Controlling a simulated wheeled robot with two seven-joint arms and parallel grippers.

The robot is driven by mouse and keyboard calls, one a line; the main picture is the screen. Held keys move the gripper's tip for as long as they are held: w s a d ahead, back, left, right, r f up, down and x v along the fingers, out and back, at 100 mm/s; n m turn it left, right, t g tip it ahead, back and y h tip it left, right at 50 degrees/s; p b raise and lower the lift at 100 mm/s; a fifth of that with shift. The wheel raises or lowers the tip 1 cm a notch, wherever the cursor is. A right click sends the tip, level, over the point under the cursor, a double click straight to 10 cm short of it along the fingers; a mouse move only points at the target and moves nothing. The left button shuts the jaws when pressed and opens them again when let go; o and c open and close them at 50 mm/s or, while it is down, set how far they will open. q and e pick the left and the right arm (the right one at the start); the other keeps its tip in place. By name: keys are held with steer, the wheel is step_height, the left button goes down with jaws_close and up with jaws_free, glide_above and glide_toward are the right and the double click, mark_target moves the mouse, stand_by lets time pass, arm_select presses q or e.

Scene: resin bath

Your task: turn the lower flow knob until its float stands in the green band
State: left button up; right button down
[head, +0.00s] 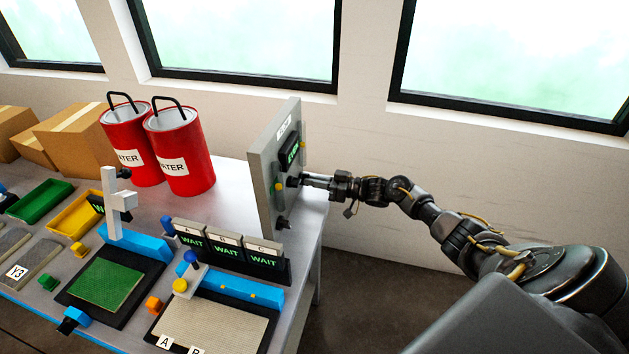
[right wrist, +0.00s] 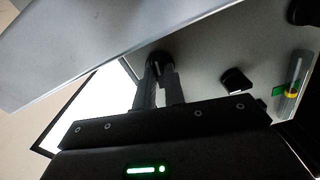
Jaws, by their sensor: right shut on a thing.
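The grey upright panel (head: 262,190) stands at the right end of the table, with dark knobs on its face. My right gripper (head: 304,181) reaches it from the right and is shut on a dark knob (right wrist: 160,62), seen between the fingertips in the right wrist view. Another dark knob (head: 282,223) sits lower on the panel, apart from the gripper. In the right wrist view a clear tube (right wrist: 291,82) shows a yellow mark beside a small green patch (right wrist: 279,91). I cannot tell exactly how the float stands to the green band. My left gripper is not in view.
Two red cans (head: 183,155) stand behind the panel's left side. A row of WAIT displays (head: 228,252) stands in front of it. Trays, blocks and mats cover the table's left part. The floor right of the table is clear apart from my arm.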

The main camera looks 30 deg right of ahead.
steer(key=shift+f, duration=0.1)
steer(key=c, duration=1.5)
jaws_free()
steer(key=b+v, duration=0.2)
steer(key=v, duration=0.8)
steer(key=shift+s+d, duration=0.25)
steer(key=shift+s, duration=0.1)
